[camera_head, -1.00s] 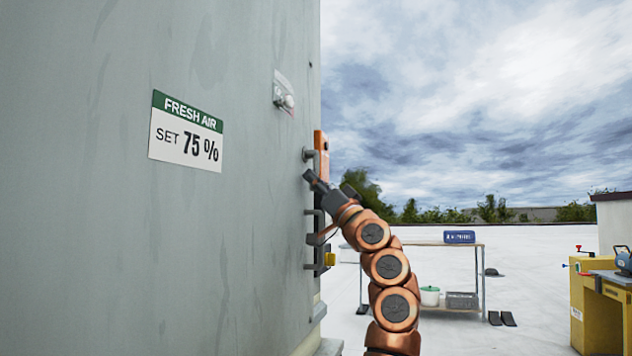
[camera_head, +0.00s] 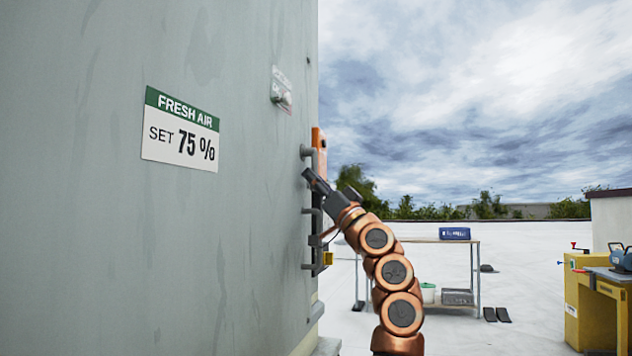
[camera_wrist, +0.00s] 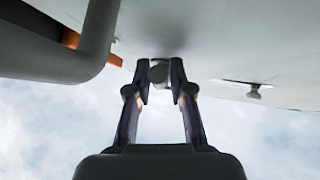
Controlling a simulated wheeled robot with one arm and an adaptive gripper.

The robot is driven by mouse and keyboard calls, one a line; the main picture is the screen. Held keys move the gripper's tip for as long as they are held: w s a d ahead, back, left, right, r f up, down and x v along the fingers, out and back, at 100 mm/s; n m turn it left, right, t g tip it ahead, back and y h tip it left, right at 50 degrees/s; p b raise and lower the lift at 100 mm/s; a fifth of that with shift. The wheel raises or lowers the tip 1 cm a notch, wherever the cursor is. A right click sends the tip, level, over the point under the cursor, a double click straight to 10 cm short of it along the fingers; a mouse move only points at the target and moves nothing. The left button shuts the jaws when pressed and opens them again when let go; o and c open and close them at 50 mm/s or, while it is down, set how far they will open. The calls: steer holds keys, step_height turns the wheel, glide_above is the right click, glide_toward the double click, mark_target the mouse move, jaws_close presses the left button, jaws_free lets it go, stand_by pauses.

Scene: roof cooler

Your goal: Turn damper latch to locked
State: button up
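My gripper (camera_head: 309,175) is beside the grey cabinet wall (camera_head: 240,230), near its right edge, in the head view. In the wrist view my gripper (camera_wrist: 159,75) has its two fingers apart, with a gap at the tips. A small round grey knob (camera_wrist: 158,72) shows between or just beyond the fingertips; I cannot tell whether they touch it. It may be the damper latch, but its locked mark is not visible. Another small knob on a plate (camera_wrist: 254,92) is to the right in the wrist view. A knob with a label (camera_head: 282,92) is higher on the wall in the head view.
A thick grey handle (camera_wrist: 98,30) is close on the left in the wrist view, with an orange part (camera_wrist: 72,38) behind it. Grey handles (camera_head: 310,212) line the wall's edge. A sign (camera_head: 181,130) reads FRESH AIR SET 75 %. A table (camera_head: 445,241) stands behind my arm.

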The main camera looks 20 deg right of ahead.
steer(key=shift+o, duration=1.4)
steer(key=shift+f, duration=0.1)
steer(key=v, duration=0.7)
steer(key=shift+s+d+f, duration=0.1)
steer(key=shift+s, duration=0.05)
steer(key=shift+c, duration=0.3)
